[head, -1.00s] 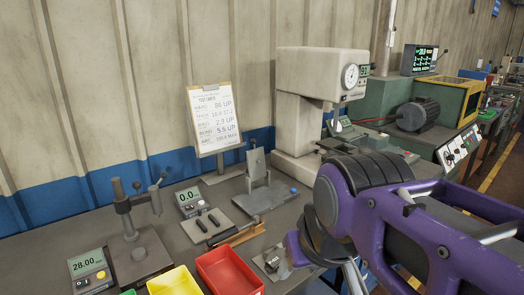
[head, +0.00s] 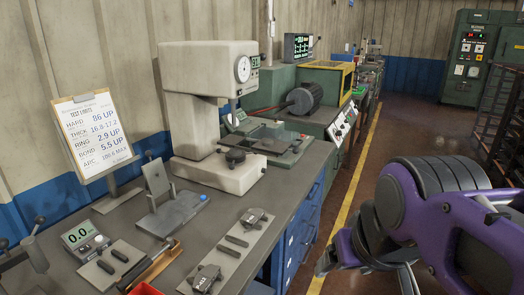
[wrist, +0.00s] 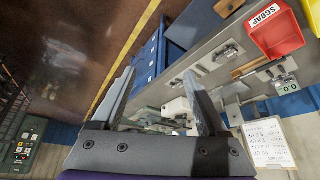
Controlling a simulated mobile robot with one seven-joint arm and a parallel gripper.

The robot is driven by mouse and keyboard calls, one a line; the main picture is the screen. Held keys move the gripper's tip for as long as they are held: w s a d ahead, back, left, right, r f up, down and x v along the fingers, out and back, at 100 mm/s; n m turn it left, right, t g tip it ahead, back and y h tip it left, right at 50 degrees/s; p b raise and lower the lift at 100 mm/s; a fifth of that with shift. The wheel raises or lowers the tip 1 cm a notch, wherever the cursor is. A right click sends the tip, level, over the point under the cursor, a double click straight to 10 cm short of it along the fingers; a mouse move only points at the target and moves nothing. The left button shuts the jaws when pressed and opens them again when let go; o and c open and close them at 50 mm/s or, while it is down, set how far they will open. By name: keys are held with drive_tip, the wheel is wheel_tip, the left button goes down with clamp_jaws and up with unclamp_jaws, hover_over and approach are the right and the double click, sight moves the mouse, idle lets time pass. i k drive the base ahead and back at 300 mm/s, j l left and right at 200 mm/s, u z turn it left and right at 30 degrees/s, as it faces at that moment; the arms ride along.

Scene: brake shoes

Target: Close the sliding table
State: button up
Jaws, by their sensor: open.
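The likely sliding table is the flat green machine bed (head: 268,140) with dark metal parts on it, right of the pale hardness tester in the head view. How far it is slid out, I cannot tell. The green machine behind it has a dark motor (head: 305,98) and a yellow-framed guard (head: 328,80). My gripper (wrist: 158,75) is open and empty in the wrist view, fingers spread over the bench side and machines. In the head view, my purple arm is at the lower right, in front of the bench and apart from the machine.
The grey bench (head: 300,180) holds the pale hardness tester (head: 205,110), a clipboard stand (head: 85,130) and a plate with metal parts (head: 230,250). Blue drawers (head: 305,215) are below. The floor (head: 390,135) right of the yellow line is clear. A dark rack (head: 500,130) stands at the far right.

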sight(273, 146)
drive_tip(key=i+l, duration=0.35)
drive_tip(key=l, duration=0.15)
drive_tip(key=i+l, duration=0.4)
drive_tip(key=i+l+u, duration=0.2)
drive_tip(key=l, duration=0.25)
drive_tip(key=l+u, duration=0.15)
drive_tip(key=l, duration=0.3)
